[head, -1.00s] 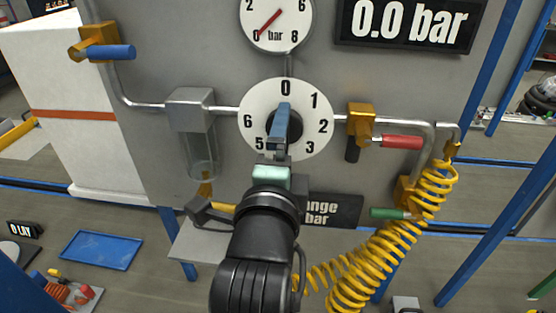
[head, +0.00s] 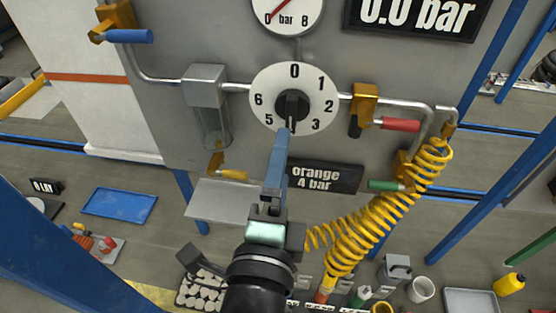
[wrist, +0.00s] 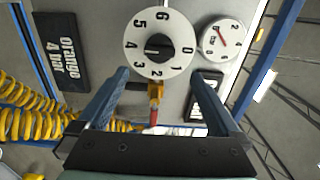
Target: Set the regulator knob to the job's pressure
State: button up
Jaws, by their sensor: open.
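The regulator knob (head: 292,105) is black on a white dial (head: 262,85) numbered 0 to 6. Its pale mark points down, near the 4, which my gripper hides in the head view. In the wrist view the knob (wrist: 158,46) also points toward the 4. The job sign (head: 322,177) reads "orange 4 bar". The readout (head: 418,18) shows 0.0 bar, and the gauge (head: 287,12) needle is near 0. My gripper (head: 281,140) is open and empty, back from the knob; in the wrist view its fingers (wrist: 160,78) stand apart with the dial beyond.
A blue-handled valve (head: 128,36) is at upper left, a yellow-handled one (head: 233,175) below. Red (head: 400,125) and green (head: 385,185) handles are at right. A coiled yellow hose (head: 355,235) hangs at lower right. A grey shelf (head: 222,200) juts out below the panel.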

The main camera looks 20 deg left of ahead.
jog(key=shift+p+v, duration=0.3)
jog(key=shift+v, duration=1)
jog(key=d+r+n+t+h, duration=0.1)
jog(key=d+r+n+t, duration=0.2)
jog(key=r, duration=0.8)
jog(key=d+r+n+t+h+b, duration=0.1)
jog(key=d+r+n, duration=0.4)
jog(key=r, duration=0.7)
jog(key=d+r+n+t+h, duration=0.3)
jog(key=r+n+t, duration=0.3)
jog(key=r, duration=0.6)
jog(key=shift+w+d+n+b, duration=0.35)
jog(key=shift+d+n+b, duration=0.05)
jog(key=shift+d, duration=0.25)
